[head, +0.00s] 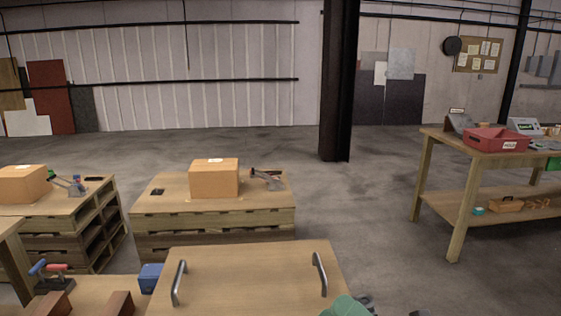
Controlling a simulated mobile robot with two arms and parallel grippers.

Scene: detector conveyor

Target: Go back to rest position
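Neither of my grippers can be made out in the head view. A wooden board (245,275) with two metal handles lies at the bottom middle. At its lower right corner are a green piece (345,306) and a small dark piece, both cut by the frame edge; I cannot tell what they are.
A pallet stand (215,222) with a cardboard box (214,178) stands behind the board. Another box (22,184) sits on the left stand. A red bin (497,139) is on the right workbench (453,144). Bare floor lies between the board and the workbench.

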